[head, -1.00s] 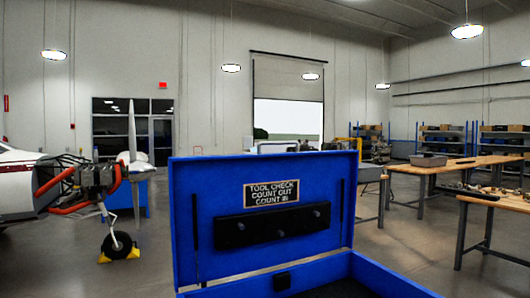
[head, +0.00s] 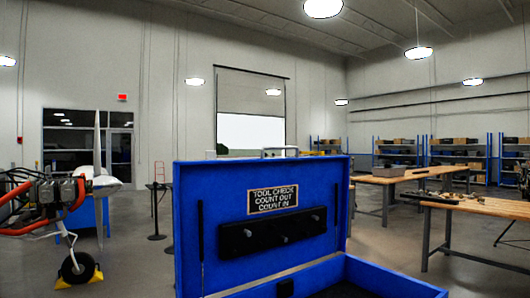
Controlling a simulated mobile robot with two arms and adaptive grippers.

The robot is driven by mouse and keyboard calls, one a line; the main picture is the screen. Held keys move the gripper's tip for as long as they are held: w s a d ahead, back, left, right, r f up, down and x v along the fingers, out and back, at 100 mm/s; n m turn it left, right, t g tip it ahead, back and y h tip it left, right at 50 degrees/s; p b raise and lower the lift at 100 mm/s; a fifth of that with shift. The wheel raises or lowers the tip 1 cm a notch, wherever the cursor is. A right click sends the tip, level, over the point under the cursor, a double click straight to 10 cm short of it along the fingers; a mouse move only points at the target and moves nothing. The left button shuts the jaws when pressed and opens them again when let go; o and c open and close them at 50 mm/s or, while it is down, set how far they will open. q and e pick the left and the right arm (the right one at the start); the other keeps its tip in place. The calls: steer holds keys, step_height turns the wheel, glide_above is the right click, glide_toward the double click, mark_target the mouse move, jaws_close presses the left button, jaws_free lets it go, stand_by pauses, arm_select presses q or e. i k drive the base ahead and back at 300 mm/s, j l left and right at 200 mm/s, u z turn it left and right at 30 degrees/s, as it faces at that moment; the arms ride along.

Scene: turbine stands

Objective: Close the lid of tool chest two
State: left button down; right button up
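A blue tool chest (head: 395,276) stands close in front of me at the bottom of the head view, cut off by the lower edge. Its blue lid (head: 260,176) is open and upright, with its inner face toward me. The lid carries a sign (head: 273,199) reading "TOOL CHECK COUNT OUT COUNT IN" and a black bar with pegs (head: 272,231). The dark inside of the chest is only partly visible. No number shows on the chest. Neither gripper is in view.
Wooden workbenches (head: 405,176) stand to the right, with parts on them. Blue shelving (head: 458,150) holds boxes at the back right. An aircraft with an exposed engine (head: 50,192) and a wheel (head: 77,267) on yellow chocks is at the left. Open floor lies between the chest and the benches.

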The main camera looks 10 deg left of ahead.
mark_target(237, 223)
steer(key=i+j+z, duration=0.15)
steer(key=j+z, duration=0.25)
steer(key=j, duration=0.75)
steer(key=j+z, duration=0.45)
steer(key=j, duration=0.7)
